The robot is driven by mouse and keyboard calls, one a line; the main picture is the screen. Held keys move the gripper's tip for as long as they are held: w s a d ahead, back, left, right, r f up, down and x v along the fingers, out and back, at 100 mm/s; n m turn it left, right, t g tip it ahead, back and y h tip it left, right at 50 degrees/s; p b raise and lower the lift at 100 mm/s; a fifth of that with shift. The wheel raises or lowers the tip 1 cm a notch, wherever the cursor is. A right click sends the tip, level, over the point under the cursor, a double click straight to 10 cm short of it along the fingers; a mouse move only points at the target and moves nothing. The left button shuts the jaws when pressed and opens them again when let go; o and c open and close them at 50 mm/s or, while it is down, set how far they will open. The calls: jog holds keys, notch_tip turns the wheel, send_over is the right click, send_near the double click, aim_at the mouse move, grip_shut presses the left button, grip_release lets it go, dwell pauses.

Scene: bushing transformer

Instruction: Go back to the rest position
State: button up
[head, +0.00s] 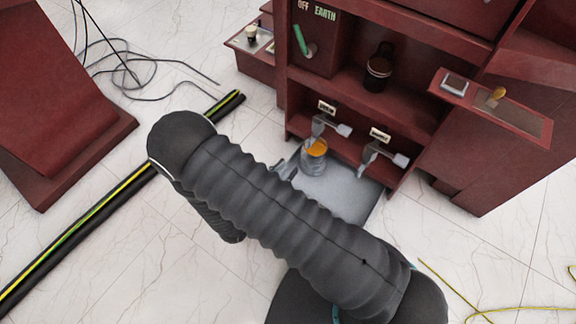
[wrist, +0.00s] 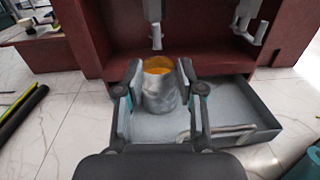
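A grey metal cup (head: 314,165) with orange-yellow contents stands upright on a grey tray (head: 350,200) at the foot of the red cabinet, near the left tap (head: 322,126). In the wrist view the cup (wrist: 160,92) is in front of my gripper (wrist: 160,82), whose fingers are spread to either side of its body. The fingers look open with narrow gaps beside the cup; contact is hard to judge. In the head view my arm hides most of the gripper.
A second tap (head: 382,155) hangs right of the cup. A dark jar (head: 378,70) stands on the shelf above. The tray's raised rim (wrist: 240,90) surrounds the cup area. A black-and-yellow bar (head: 90,220) and loose black cables (head: 140,85) lie on the floor at left.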

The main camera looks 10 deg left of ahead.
dwell(0.5)
jog(key=s+d+f+m+g+h, duration=0.1)
jog(key=s+d+m+g+h, duration=0.3)
jog(key=d, duration=0.3)
jog(key=s+d+r+m+g, duration=0.4)
jog(key=r+m+g, duration=0.4)
jog(key=g, duration=0.1)
jog(key=d+r+m+g+y+p, duration=0.35)
jog(key=r+m+y, duration=0.75)
jog(key=r, duration=0.7)
jog(key=s+d+r+m+t, duration=0.2)
jog(key=d+r+m+t, duration=0.3)
jog(key=d+r+m, duration=0.3)
jog(key=d+r, duration=0.4)
jog(key=r, duration=0.4)
jog(key=shift+d+r+t+y+p, duration=0.15)
jog(key=shift+d+t+y+p, duration=0.15)
jog(key=shift+t+p, duration=0.05)
